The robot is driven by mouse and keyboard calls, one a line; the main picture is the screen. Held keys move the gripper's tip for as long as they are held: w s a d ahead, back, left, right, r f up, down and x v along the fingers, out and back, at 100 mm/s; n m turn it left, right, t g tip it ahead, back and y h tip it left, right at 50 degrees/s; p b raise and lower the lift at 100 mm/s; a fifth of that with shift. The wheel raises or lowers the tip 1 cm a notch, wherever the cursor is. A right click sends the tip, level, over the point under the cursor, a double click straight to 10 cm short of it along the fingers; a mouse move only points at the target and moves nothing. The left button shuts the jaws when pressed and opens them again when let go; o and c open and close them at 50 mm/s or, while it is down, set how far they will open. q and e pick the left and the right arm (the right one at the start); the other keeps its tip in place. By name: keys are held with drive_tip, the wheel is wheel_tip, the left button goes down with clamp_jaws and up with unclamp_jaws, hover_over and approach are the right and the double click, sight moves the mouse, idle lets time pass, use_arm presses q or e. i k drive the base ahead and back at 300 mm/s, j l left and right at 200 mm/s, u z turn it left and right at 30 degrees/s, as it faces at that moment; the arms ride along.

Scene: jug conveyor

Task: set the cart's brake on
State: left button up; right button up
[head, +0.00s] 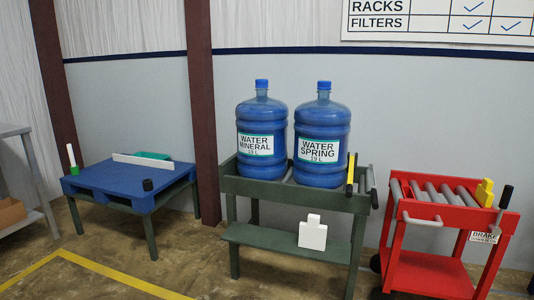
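The red cart (430,268) stands at the right, with grey rollers (431,193) across its top. A lever with a black grip (505,197) stands up at the cart's right end, tilted slightly to the right. A white label reading BRAKE (484,238) is below the lever; its smaller print is too small to read. A yellow block (484,192) sits on the cart's top just left of the lever. Neither of my grippers is in view.
A green roller stand (290,196) holds two blue water jugs, MINERAL (262,165) and SPRING (322,167), left of the cart. A yellow-and-black bar (350,180) is at its right end. A blue pallet table (122,184) stands farther left. Floor in front is clear.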

sight(494, 228)
drive_tip(key=z, duration=1.35)
